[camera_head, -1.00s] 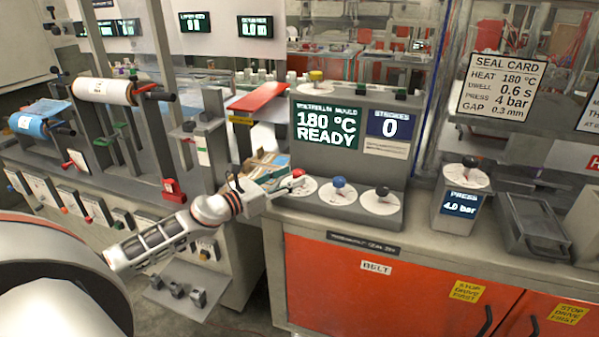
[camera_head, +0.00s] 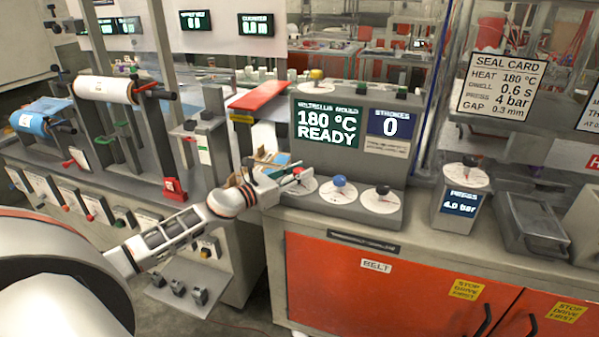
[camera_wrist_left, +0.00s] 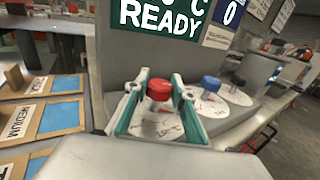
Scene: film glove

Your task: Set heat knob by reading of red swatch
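The red heat knob (camera_head: 297,171) sits on a white dial at the left of three dials in front of the moulder panel. My left gripper (camera_head: 292,179) is at this knob. In the left wrist view the red knob (camera_wrist_left: 159,89) stands between the two teal fingers, with gaps on both sides; the gripper is open around it. The dial face below reads about 150 °C, partly hidden by the fingers. The display (camera_head: 327,126) reads 180 °C READY. Framed boards with blue patches, one labelled MEDIUM (camera_wrist_left: 15,122), lie left. I see no red swatch clearly. My right gripper is out of view.
A blue knob (camera_head: 339,182) and a black knob (camera_head: 382,190) stand close to the right. The seal card (camera_head: 505,82) lists heat 180 °C. A press dial (camera_head: 466,176) and a grey tray (camera_head: 535,225) stand further right on the bench.

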